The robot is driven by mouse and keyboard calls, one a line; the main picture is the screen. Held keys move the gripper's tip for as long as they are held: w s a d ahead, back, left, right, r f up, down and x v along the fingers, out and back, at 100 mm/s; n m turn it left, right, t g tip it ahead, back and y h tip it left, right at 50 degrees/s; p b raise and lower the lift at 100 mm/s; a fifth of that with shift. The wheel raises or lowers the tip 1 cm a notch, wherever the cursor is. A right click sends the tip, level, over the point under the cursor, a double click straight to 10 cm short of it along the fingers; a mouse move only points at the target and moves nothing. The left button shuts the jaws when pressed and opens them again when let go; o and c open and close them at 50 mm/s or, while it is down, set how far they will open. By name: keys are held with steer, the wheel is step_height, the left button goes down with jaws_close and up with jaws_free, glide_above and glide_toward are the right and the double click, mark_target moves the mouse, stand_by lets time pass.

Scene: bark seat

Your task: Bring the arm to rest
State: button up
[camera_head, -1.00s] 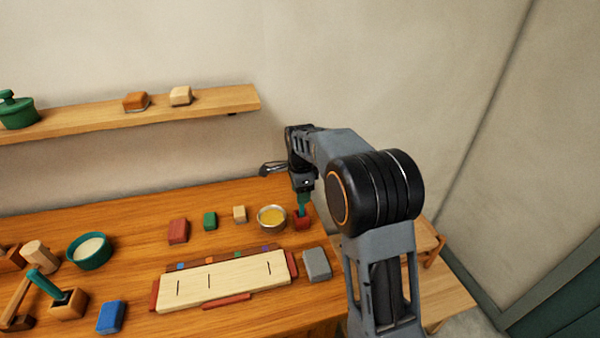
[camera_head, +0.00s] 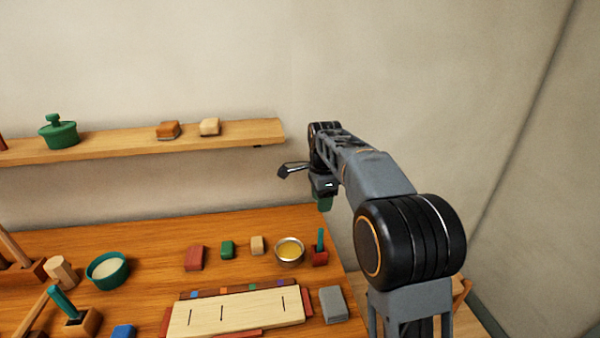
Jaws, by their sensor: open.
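My gripper (camera_head: 323,203) hangs near the back right of the bench, pointing down, with a green part showing at its end. The jaws are open, though the gap between the fingers is hard to make out. Below it, a green stick (camera_head: 320,238) stands upright in a small red block (camera_head: 320,258) on the bench. A clear gap separates my gripper from the stick. I see nothing held in the jaws.
A metal bowl of yellow stuff (camera_head: 290,251) stands left of the red block. A grey block (camera_head: 333,304) and a pale board (camera_head: 240,311) lie nearer. A wall shelf (camera_head: 100,148) holds a green pot (camera_head: 60,133). Bare wall is behind my arm.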

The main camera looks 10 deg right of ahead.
steer(key=s+f+n+t, duration=0.2)
steer(key=s+n, duration=0.7)
steer(key=s, duration=0.3)
steer(key=s+f+n+t, duration=0.1)
steer(key=s+f+n, duration=0.2)
steer(key=s+n, duration=0.5)
steer(key=s, duration=0.3)
steer(key=shift+s+f+n+t, duration=0.25)
steer(key=shift+s+n+t, duration=0.1)
steer(key=shift+n+t, duration=0.05)
steer(key=shift+a, duration=0.1)
